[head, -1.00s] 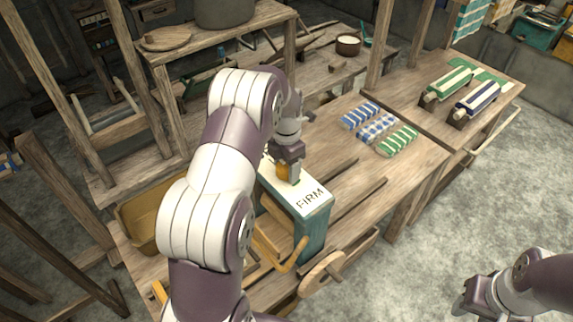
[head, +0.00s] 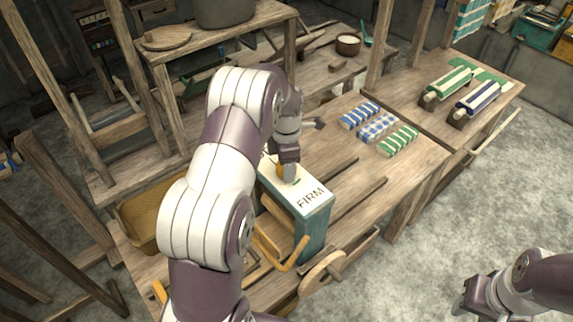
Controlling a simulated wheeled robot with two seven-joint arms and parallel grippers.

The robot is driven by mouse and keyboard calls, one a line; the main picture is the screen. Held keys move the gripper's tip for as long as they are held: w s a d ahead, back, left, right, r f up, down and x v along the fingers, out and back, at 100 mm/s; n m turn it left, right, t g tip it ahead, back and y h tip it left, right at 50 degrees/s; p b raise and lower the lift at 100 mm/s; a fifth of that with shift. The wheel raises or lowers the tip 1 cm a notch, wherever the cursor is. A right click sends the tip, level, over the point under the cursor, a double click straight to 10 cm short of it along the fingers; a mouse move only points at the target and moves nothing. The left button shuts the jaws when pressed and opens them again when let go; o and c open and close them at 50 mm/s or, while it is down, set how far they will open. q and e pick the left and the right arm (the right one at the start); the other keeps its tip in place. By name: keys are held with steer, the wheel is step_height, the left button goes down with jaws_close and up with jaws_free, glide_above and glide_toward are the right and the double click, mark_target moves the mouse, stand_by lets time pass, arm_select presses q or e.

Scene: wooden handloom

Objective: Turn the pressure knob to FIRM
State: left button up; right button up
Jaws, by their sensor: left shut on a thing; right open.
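The teal box (head: 312,232) with a white top stands on the wooden bench, and black letters FIRM show on the right end of its top. The orange pressure knob (head: 280,170) is on the top, left of the lettering, and mostly hidden. My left gripper (head: 287,177) points down over the knob and is shut on it. The knob's pointer direction is hard to make out; a bit of green shows beside the fingers. My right gripper (head: 465,308) is open and empty at the lower right, over the floor, far from the box.
An orange crank handle (head: 290,262) and a wooden wheel (head: 322,273) are at the box's front. Striped cloth pieces (head: 378,127) lie on the bench to the right. A tan bin (head: 150,215) stands left, partly behind my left arm.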

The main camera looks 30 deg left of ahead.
arm_select(q)
steer(key=m, duration=0.4)
steer(key=shift+r+m, duration=0.1)
steer(key=shift+m, duration=0.2)
steer(key=m, duration=0.3)
steer(key=shift+m, duration=0.4)
steer(key=m, duration=0.4)
steer(key=shift+w, duration=0.1)
steer(key=m, duration=0.4)
steer(key=shift+r, duration=0.1)
steer(key=m, duration=0.6)
steer(key=shift+a+b, duration=0.1)
steer(key=shift+b, duration=0.2)
steer(key=m, duration=0.7)
steer(key=shift+m, duration=0.3)
